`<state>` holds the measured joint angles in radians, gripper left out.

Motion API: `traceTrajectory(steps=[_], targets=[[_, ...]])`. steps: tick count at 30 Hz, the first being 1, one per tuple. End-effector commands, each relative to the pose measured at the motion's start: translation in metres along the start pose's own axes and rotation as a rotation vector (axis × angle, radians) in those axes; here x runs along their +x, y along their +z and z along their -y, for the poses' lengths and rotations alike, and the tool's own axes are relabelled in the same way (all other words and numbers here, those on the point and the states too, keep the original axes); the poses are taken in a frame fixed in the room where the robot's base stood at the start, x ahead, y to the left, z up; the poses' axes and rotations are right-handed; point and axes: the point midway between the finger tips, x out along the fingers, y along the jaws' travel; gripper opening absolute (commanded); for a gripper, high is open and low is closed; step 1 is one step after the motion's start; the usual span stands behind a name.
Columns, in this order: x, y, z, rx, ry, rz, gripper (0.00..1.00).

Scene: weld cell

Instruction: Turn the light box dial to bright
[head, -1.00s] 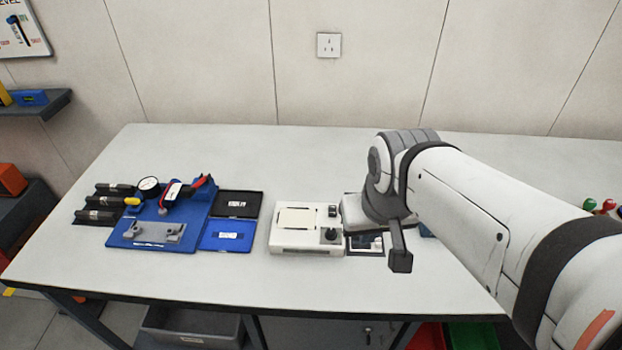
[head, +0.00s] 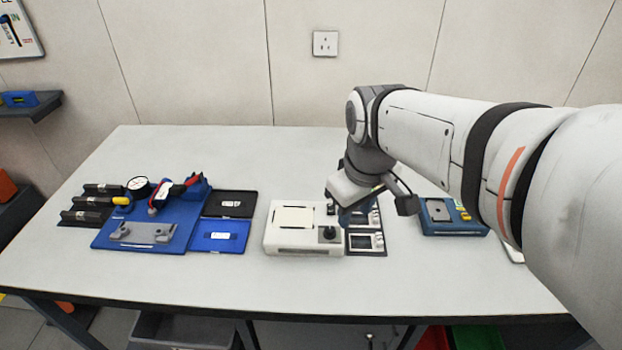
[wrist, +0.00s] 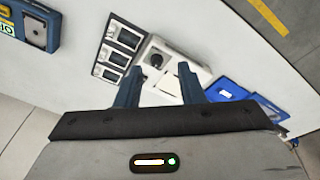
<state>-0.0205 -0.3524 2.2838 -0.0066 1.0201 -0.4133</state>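The light box (head: 290,246) is a white box with a pale panel on top, standing on the bench in the middle of the head view. Its black round dial (head: 329,234) is at the box's front right corner; the dial's setting is too small to read. My gripper (head: 357,219) is just right of the box, pointing down, above a dark card. In the wrist view the blue fingers of my gripper (wrist: 158,78) are spread apart with nothing held. The dial (wrist: 156,60) shows beyond and between the fingertips, apart from them. The fingers hide part of the light box (wrist: 187,53).
A dark card with framed plates (head: 366,243) lies against the box's right side. A blue device (head: 450,222) is farther right. Left are a black-and-blue open case (head: 222,236) and a blue fixture board (head: 113,235). The bench front is clear.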

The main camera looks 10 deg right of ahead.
Motion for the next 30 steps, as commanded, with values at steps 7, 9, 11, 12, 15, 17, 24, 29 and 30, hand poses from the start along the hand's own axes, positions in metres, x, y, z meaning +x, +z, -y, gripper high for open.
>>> traceTrajectory(steps=[7,9,11,12,15,17,24,29,30], targets=[[0.065,-0.050,-0.012,-0.448,-0.052,0.075,0.44],[0.077,-0.062,-0.015,-0.553,-0.068,0.089,0.44],[0.085,-0.070,-0.017,-0.630,-0.080,0.099,0.44],[0.088,-0.075,-0.018,-0.671,-0.087,0.104,0.44],[0.094,-0.083,-0.019,-0.745,-0.100,0.111,0.44],[0.097,-0.085,-0.020,-0.769,-0.105,0.114,0.44],[0.120,-0.082,-0.019,-0.784,-0.110,0.118,0.44],[0.147,-0.078,-0.017,-0.783,-0.109,0.117,0.44],[0.152,-0.077,-0.017,-0.783,-0.109,0.117,0.44]])
